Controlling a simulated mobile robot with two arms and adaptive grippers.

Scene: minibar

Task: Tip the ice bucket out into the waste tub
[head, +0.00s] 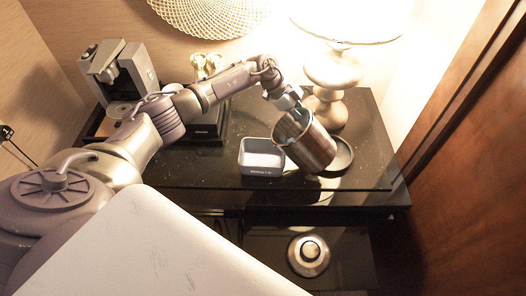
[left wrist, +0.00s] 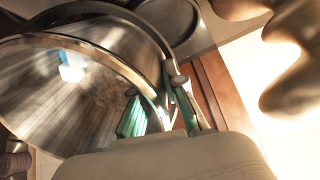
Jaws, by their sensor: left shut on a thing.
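The metal ice bucket (head: 312,149) is tilted, with its mouth toward the upper left, beside and partly above the right edge of the grey waste tub (head: 262,170). My left gripper (head: 294,110) is shut on the bucket's rim. In the left wrist view the green-padded fingers (left wrist: 152,112) pinch the rim of the bucket (left wrist: 35,100). A pale blue ice cube (left wrist: 72,70) shows inside the bucket. The tub's inside looks pale, and I cannot tell whether any ice lies in it. My right gripper is not in view.
A round black tray (head: 341,156) lies right of the bucket. A lamp (head: 331,72) stands close behind the bucket. A coffee machine (head: 120,72) stands at the back left of the black counter (head: 205,176). A round metal lid (head: 308,268) lies on the lower surface in front.

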